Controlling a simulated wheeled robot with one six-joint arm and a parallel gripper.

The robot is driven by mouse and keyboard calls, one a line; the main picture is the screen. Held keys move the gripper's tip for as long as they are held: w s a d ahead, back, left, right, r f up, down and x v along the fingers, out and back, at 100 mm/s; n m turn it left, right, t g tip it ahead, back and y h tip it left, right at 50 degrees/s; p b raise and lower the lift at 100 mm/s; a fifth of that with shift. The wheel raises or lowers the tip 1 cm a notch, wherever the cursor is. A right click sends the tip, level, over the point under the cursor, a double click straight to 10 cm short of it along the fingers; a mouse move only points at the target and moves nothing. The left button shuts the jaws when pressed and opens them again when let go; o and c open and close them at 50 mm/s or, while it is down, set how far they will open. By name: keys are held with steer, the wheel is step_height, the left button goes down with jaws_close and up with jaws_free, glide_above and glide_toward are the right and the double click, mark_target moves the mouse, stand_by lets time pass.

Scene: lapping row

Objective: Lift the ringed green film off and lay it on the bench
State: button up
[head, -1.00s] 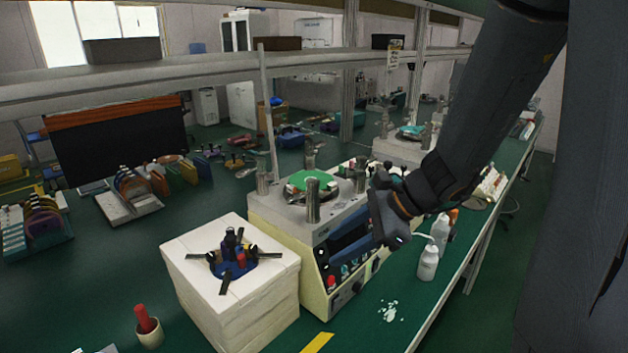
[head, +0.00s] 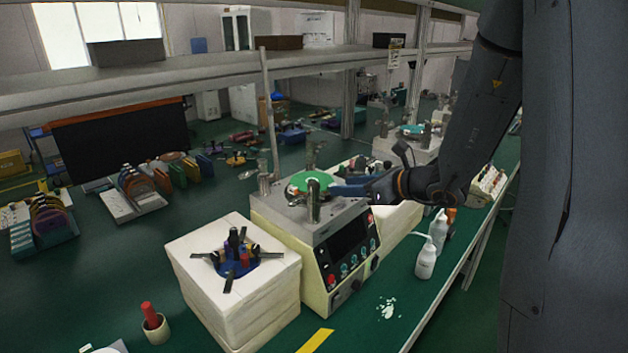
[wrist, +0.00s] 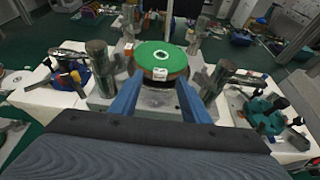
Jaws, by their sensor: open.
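The green film (head: 310,181) is a round sheet on top of the lapping machine (head: 318,240), among upright metal posts. In the wrist view the green film (wrist: 160,56) shows a small white ring on its face and a white tag at its near edge. My gripper (head: 336,188) reaches in from the right at about the film's height. In the wrist view its two blue fingers (wrist: 157,88) are apart, pointing at the film's near edge, with nothing held. I cannot tell whether the fingertips touch the film or the disc under it.
Metal posts (wrist: 98,66) stand close on both sides of the film. A white block stack (head: 235,300) with a blue fixture is at the left. White bottles (head: 427,258) stand at the right, near a white spill (head: 387,309).

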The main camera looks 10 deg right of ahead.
steer(key=shift+p+x, duration=0.35)
steer(key=shift+x, duration=1)
jaws_close()
steer(key=shift+r, duration=0.15)
